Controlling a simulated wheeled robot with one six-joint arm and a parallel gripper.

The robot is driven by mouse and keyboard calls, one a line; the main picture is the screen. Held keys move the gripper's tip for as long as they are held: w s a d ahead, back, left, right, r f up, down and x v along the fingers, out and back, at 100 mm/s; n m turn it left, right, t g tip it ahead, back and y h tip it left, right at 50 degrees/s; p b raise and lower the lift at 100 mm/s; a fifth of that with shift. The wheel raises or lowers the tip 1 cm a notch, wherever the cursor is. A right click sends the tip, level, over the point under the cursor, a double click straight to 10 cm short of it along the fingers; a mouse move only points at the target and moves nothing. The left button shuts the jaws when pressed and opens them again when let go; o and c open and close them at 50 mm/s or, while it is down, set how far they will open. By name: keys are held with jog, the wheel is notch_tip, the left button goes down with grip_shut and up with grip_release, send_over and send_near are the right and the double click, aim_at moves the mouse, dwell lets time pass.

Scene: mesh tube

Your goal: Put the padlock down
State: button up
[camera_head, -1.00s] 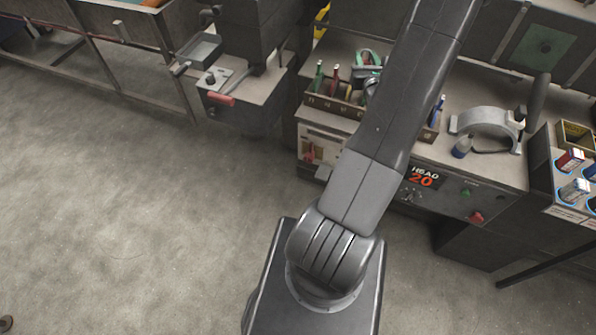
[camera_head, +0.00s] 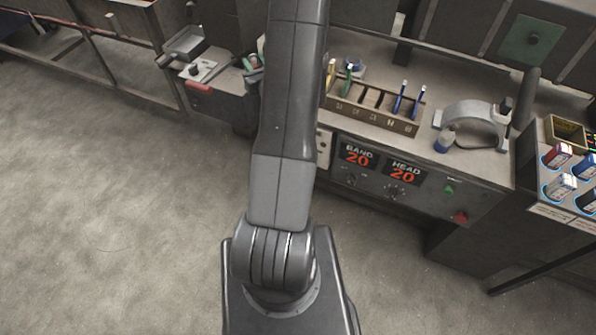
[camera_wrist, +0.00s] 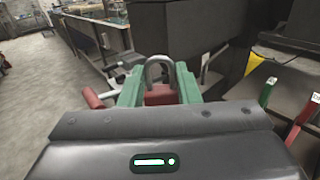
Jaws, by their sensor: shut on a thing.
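The padlock (camera_wrist: 160,96) has a red body and a grey metal shackle. In the wrist view it sits between the green fingers of my gripper (camera_wrist: 161,84), with the shackle standing up above them. My gripper is shut on it. In the head view my arm hides most of the gripper; only a bit of green and red shows at the arm's left edge, near the grey machine at the left. I cannot tell whether the padlock touches anything below it.
A wooden rack (camera_head: 372,108) of coloured markers stands on the workbench (camera_head: 470,172), with a grey curved clamp (camera_head: 474,115) to its right. A red-handled machine (camera_head: 212,85) stands left of the bench. Small boxes (camera_head: 560,185) sit on a shelf at far right.

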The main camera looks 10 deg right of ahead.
notch_tip(320, 180, down, 7)
jog(key=d+y+b, duration=0.1)
jog(key=b, duration=0.9)
jog(key=s+d+n+g+y+b, duration=0.2)
jog(key=s+d+n+y+b, duration=0.15)
jog(key=s+d+b, duration=1.15)
jog(key=w+f+b, duration=0.1)
jog(key=f+b, duration=0.3)
jog(key=f, duration=0.5)
jog(key=w+a+f+b, duration=0.1)
jog(key=f+b, duration=0.3)
jog(key=f, duration=0.5)
jog(key=w+a+f+b, duration=0.1)
jog(key=w+f+b, duration=0.2)
jog(key=f, duration=0.6)
jog(key=shift+b, duration=0.45)
jog(key=shift+f, duration=0.15)
jog(key=o, duration=0.8)
jog(key=shift+o, duration=0.2)
